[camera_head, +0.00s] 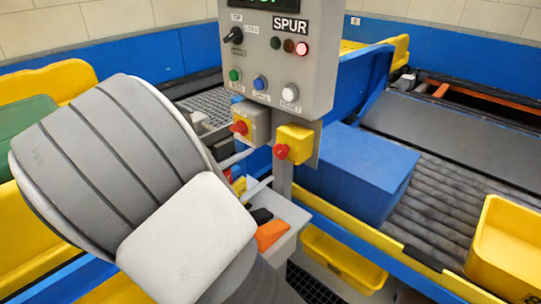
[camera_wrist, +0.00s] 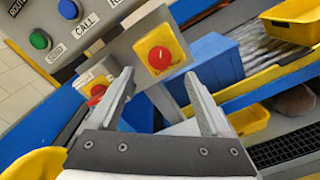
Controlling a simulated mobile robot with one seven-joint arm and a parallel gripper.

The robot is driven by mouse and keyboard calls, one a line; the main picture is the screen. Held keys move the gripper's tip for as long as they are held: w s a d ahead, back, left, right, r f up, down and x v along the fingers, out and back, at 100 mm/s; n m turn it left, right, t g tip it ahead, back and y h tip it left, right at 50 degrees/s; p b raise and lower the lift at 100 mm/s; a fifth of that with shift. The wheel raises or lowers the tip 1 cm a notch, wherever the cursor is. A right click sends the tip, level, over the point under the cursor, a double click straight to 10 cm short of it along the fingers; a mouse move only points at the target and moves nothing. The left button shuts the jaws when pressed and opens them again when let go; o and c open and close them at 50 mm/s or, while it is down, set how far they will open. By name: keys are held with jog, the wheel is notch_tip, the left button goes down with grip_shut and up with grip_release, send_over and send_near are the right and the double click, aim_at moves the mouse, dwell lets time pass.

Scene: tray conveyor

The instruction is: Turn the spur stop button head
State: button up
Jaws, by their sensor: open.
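Two red stop button heads sit under the grey control panel labelled SPUR (camera_head: 284,60). The right red head (camera_head: 281,151) is on a yellow box (camera_head: 297,140); in the wrist view this red head (camera_wrist: 160,57) faces me on its yellow plate. The left red head (camera_head: 239,127) is on a grey box with a yellow face; it also shows in the wrist view (camera_wrist: 97,91). I cannot read which is the spur stop. My gripper (camera_wrist: 158,76) is open and empty, its fingers pointing towards the yellow plate, apparently short of it. In the head view my arm hides the gripper.
The panel carries a black selector (camera_head: 233,36), a green button (camera_head: 235,75), a blue button (camera_head: 260,82), a white button (camera_head: 290,91) and a lit red lamp (camera_head: 302,48). A blue box (camera_head: 360,175) stands on the rollers right.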

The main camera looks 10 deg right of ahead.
jog(key=v, duration=0.9)
jog(key=shift+a+p, duration=0.15)
jog(key=shift+p, duration=0.25)
jog(key=shift+s, duration=0.1)
jog(key=s+d+r+m+g+y+p, duration=0.25)
jog(key=s+d+m+g, duration=0.2)
jog(key=d, duration=0.25)
jog(key=s+d+r+m+g+y+p, duration=0.1)
jog(key=s+d+r+m+g+y, duration=0.15)
jog(key=s+d+m+g, duration=0.35)
jog(key=s+d+r+m+t+y+p, duration=0.1)
jog(key=s+r+m+t+y+p, duration=0.4)
jog(key=r+y, duration=0.4)
jog(key=shift+s+d+r+m+y, duration=0.25)
jog(key=shift+s+r+m, duration=0.45)
jog(key=shift+m, duration=0.45)
jog(key=shift+w+r+t, duration=0.1)
jog(key=shift+w+t, duration=0.05)
jog(key=shift+t, duration=0.1)
